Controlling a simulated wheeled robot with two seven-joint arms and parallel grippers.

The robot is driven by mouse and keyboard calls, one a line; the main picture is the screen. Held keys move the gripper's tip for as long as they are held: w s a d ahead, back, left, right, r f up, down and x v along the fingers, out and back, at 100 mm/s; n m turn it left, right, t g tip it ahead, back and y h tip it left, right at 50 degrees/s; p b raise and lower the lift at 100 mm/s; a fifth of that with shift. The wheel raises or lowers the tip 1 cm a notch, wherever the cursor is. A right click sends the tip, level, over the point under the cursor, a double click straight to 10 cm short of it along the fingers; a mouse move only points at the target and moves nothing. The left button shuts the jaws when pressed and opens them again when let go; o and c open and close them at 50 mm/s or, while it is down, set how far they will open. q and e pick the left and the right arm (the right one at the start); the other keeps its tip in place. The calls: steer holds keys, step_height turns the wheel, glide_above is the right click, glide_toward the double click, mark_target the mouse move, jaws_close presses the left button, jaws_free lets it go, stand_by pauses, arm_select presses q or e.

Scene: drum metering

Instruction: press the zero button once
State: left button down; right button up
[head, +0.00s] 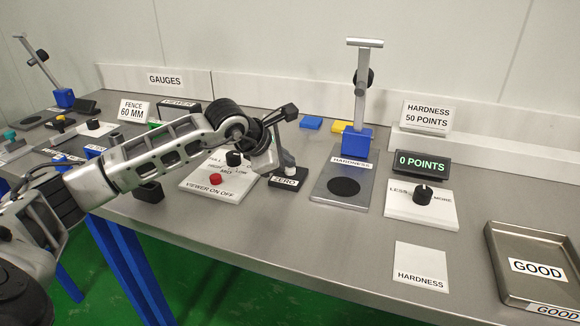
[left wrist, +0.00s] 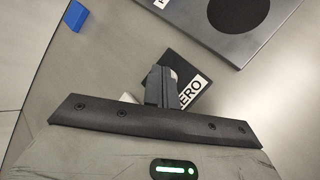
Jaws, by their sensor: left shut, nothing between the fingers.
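The zero button's dark box (head: 289,180) stands on the bench with a white ZERO label on its front. In the left wrist view the box (left wrist: 196,66) lies just past my fingers, and a small grey round part, likely the button, shows partly behind them. My left gripper (head: 289,168) is shut and empty, pointing down over the box. It also shows in the left wrist view (left wrist: 160,84). The fingers hide much of the button, so I cannot tell whether they touch it. The display (head: 422,164) reads 0 POINTS. My right gripper is not in view.
Right of the box stands the hardness gauge (head: 356,140) on its grey base. A viewer panel (head: 200,192) with a black knob and red button is at left. A LESS/MORE knob panel (head: 405,212) and a GOOD tray (head: 492,240) are further right. The bench front is mostly clear.

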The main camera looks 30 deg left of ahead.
arm_select(q)
steer(key=shift+r+p, duration=0.35)
steer(key=shift+r, duration=0.45)
steer(key=shift+r+p, duration=1.55)
steer(key=shift+r, duration=1.05)
steer(key=shift+f, duration=0.15)
